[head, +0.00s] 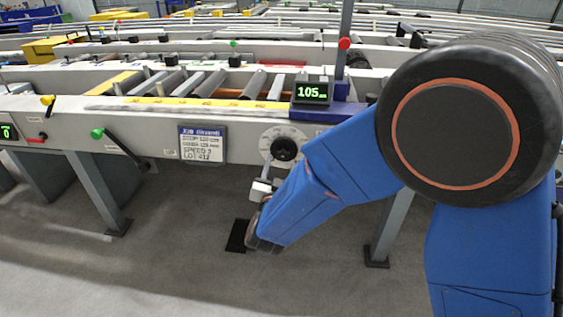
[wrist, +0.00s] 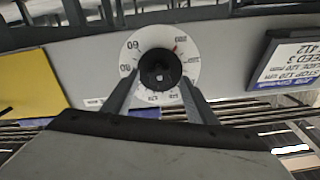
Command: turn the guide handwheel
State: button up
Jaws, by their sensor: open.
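The guide handwheel is a black knob (head: 284,149) on a white numbered dial (head: 268,141) on the front rail of the runout table, in the head view. My gripper (wrist: 158,84) is open, with one finger on each side of the knob's lower part. I cannot tell whether the fingers touch it. In the head view my blue arm reaches down to just below the dial and hides the area to its right.
A display reading 105 (head: 312,92) stands above the dial. A lot sign (head: 202,144) hangs to its left. A green-knobbed lever (head: 120,146) sticks out farther left. Rollers (head: 207,83) lie behind the rail. Grey legs (head: 97,192) stand below, with open floor in front.

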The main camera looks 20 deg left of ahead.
aim_at(282, 158)
jog(key=shift+x, duration=1.55)
jog(key=c, duration=1.1)
jog(key=shift+o, duration=0.2)
jog(key=shift+m, duration=0.3)
